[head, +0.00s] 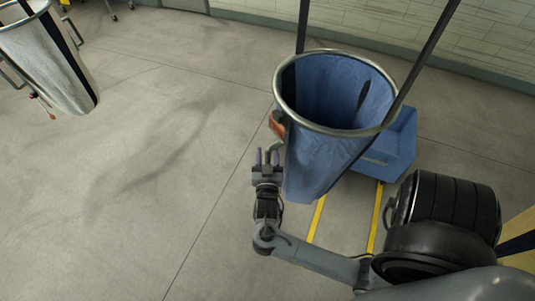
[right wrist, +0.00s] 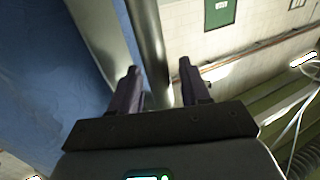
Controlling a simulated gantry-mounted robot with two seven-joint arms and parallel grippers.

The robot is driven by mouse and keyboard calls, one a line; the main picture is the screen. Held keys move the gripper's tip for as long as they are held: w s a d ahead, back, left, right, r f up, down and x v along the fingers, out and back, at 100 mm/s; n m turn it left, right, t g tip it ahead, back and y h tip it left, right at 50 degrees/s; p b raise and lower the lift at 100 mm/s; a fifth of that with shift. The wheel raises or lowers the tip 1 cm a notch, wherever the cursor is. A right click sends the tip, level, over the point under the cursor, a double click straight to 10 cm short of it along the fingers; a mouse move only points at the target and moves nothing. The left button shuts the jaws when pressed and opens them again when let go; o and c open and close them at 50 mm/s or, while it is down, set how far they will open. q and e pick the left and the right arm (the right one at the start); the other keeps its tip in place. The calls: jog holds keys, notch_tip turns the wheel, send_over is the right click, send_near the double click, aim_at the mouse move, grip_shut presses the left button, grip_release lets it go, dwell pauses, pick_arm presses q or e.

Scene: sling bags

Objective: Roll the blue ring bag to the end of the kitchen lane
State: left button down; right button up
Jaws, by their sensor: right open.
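The blue ring bag (head: 318,168) hangs from a round metal hoop on a wheeled-looking frame, right of centre in the head view. Its blue cloth (right wrist: 50,70) fills the left of the right wrist view. My right gripper (head: 267,157) is open just left of the bag, beside an orange-brown part near the hoop. In the right wrist view a grey metal tube (right wrist: 148,40) lines up between the spread fingers (right wrist: 158,70); I cannot tell whether it is inside the jaws. My left gripper is not in view.
Yellow floor lines (head: 376,217) run below the bag. A blue box-like part (head: 397,145) sits behind it. A white bag on a metal frame (head: 50,62) stands at the upper left. A tiled wall (head: 480,40) closes off the back. The left floor is clear.

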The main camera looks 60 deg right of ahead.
jog(key=shift+c, duration=0.3)
grip_shut()
jog(key=shift+w+d, duration=0.3)
jog(key=shift+w, duration=0.25)
jog(key=shift+w+d, duration=0.3)
jog(key=shift+w, duration=0.25)
jog(key=shift+o, duration=0.3)
grip_release()
jog(key=shift+s, duration=0.1)
jog(key=shift+a, duration=0.1)
